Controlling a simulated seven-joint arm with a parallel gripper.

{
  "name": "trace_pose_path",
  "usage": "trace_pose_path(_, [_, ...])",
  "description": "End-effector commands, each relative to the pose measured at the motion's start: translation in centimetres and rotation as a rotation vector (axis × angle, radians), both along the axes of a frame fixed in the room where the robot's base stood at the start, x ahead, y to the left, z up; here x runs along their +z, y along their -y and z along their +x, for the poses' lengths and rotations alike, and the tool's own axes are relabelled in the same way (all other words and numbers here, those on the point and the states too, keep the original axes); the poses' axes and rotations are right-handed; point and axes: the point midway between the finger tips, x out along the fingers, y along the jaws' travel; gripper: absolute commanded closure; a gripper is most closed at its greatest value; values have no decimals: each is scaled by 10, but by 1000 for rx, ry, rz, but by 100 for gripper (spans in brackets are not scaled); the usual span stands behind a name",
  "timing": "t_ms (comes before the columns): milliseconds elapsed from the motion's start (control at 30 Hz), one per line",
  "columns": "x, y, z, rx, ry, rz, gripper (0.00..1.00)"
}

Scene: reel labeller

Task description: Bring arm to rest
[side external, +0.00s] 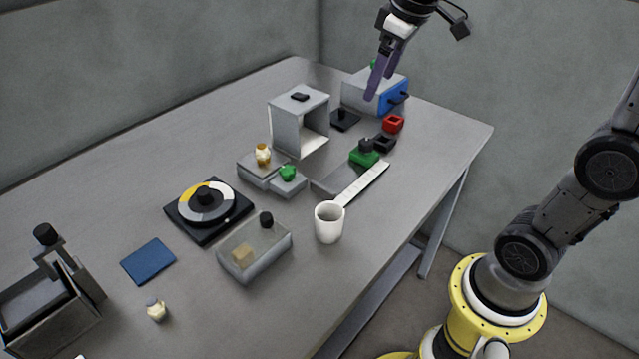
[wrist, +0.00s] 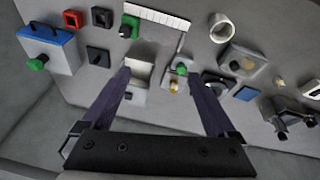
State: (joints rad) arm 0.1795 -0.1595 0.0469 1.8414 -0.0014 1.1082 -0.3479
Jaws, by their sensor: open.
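My gripper (side external: 378,80) is raised above the far right part of the table, near a grey box with a blue front (side external: 393,97). In the wrist view its two purple fingers (wrist: 165,82) are spread wide apart with nothing held between them. The fingers hang clear of the table top (side external: 120,190). An open-fronted grey housing (side external: 285,125) stands left of the gripper in the side view; it also shows near the left finger in the wrist view (wrist: 139,70).
Red (side external: 393,123) and green (side external: 364,158) blocks lie near the white strip (side external: 362,186). Grey walls stand behind.

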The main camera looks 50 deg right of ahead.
Motion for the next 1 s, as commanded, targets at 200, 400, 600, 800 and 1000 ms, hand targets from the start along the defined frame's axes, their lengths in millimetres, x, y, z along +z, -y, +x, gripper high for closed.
trace_pose_path(200, [3,-40,-78,17,120,16,7])
trace_pose_path(400, [-26,-58,-140,-10,198,57,7])
trace_pose_path(600, [-68,-60,-169,-95,188,99,7])
trace_pose_path(800, [-70,-60,-167,-145,197,120,7])
trace_pose_path(1000, [-70,-60,-166,-144,196,120,7])
